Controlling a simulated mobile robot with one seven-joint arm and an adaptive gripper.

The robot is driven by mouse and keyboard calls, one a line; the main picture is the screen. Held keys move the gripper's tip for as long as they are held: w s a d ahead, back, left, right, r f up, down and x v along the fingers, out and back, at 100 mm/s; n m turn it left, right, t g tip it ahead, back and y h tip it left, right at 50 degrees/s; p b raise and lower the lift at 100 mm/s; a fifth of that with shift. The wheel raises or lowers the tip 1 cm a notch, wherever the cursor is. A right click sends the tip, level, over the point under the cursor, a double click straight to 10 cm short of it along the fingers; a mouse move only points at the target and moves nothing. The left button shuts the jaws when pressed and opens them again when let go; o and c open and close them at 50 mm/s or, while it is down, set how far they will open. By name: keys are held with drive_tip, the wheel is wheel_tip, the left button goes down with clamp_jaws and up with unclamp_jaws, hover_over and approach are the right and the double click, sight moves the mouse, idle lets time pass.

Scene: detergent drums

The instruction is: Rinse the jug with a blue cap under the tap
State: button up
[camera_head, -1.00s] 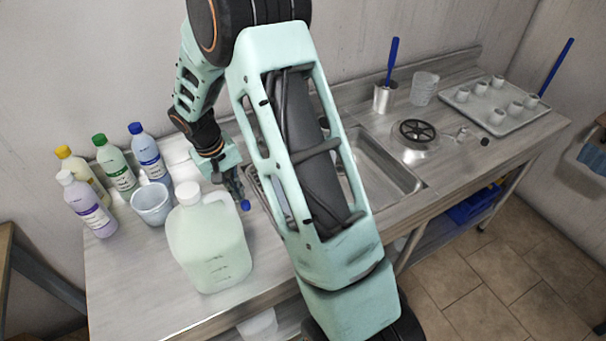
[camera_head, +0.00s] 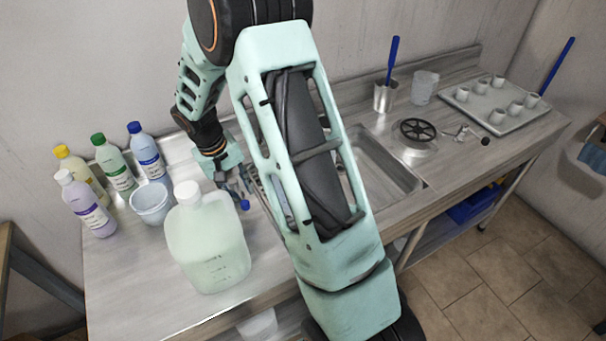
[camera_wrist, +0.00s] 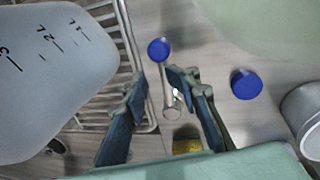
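In the head view a large pale green translucent jug (camera_head: 208,240) with a white cap (camera_head: 187,193) stands upright on the counter. My gripper (camera_head: 236,190) is just behind it, pointing down, with its fingers apart. A small blue round piece (camera_head: 244,205) shows beside the jug near the fingertips. In the wrist view my fingers (camera_wrist: 158,85) are apart; a blue knob (camera_wrist: 159,49) on a thin stem shows between and beyond them. A blue disc-shaped cap (camera_wrist: 247,84) is right of the fingers. A whitish marked container (camera_wrist: 45,70) fills the left. No tap is clearly visible; my arm hides part of the sink.
Several bottles (camera_head: 90,212) and a light blue bucket (camera_head: 152,203) stand left of the jug. The sink (camera_head: 385,175) is right of my arm. A steel pot (camera_head: 384,97), a clear beaker (camera_head: 424,88) and a tray (camera_head: 505,123) of small cups stand further right.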

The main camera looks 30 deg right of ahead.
drive_tip(key=o, duration=0.5)
drive_tip(key=shift+a+r+p, duration=0.15)
drive_tip(key=shift+r+p, duration=0.5)
drive_tip(key=shift+r, duration=0.5)
drive_tip(key=shift+a+r+p, duration=0.1)
drive_tip(key=shift+r+p, duration=0.5)
drive_tip(key=shift+r, duration=0.5)
